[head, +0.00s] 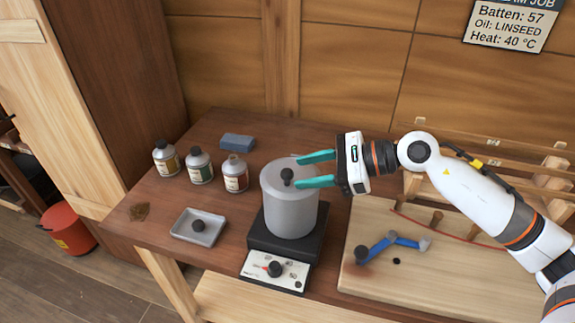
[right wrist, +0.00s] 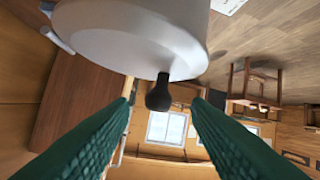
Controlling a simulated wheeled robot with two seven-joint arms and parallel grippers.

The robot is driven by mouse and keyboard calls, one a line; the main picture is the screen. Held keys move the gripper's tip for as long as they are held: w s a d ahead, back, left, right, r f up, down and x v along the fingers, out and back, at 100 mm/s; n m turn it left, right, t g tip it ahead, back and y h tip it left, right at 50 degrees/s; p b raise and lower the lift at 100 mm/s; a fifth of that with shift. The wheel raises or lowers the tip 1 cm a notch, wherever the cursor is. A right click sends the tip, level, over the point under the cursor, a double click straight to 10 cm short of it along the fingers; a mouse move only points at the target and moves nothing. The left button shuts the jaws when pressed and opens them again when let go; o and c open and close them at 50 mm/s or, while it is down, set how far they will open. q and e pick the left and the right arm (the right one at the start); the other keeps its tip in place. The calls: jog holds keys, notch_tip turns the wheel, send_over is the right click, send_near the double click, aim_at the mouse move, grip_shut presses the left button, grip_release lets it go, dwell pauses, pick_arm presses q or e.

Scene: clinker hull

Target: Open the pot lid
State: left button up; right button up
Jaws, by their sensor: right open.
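A grey pot (head: 290,212) stands on a black hot plate (head: 287,243) on the wooden table. Its lid (head: 272,175) lies on top and has a dark knob (head: 287,175). My right gripper (head: 299,170) is open, with its teal fingers on either side of the knob in the head view. In the right wrist view the knob (right wrist: 159,94) shows between the two spread fingers, with the pale lid (right wrist: 130,42) above it. I cannot tell whether a finger touches the knob. My left gripper is out of view.
Three bottles (head: 199,165) and a blue block (head: 237,142) stand left of the pot. A dial panel (head: 274,271) is in front. A board (head: 400,285) with a blue tool is at right.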

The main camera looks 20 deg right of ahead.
aim_at(288, 174)
jog(key=p+x, duration=0.1)
jog(key=x, duration=0.3)
jog(key=shift+w+a+f, duration=0.15)
jog(key=shift+w+a, duration=0.05)
jog(key=shift+a, duration=0.1)
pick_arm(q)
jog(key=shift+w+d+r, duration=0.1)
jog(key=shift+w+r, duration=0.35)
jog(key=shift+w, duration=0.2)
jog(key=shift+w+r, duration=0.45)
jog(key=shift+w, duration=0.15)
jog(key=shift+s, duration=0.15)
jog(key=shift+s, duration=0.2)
pick_arm(e)
grip_shut()
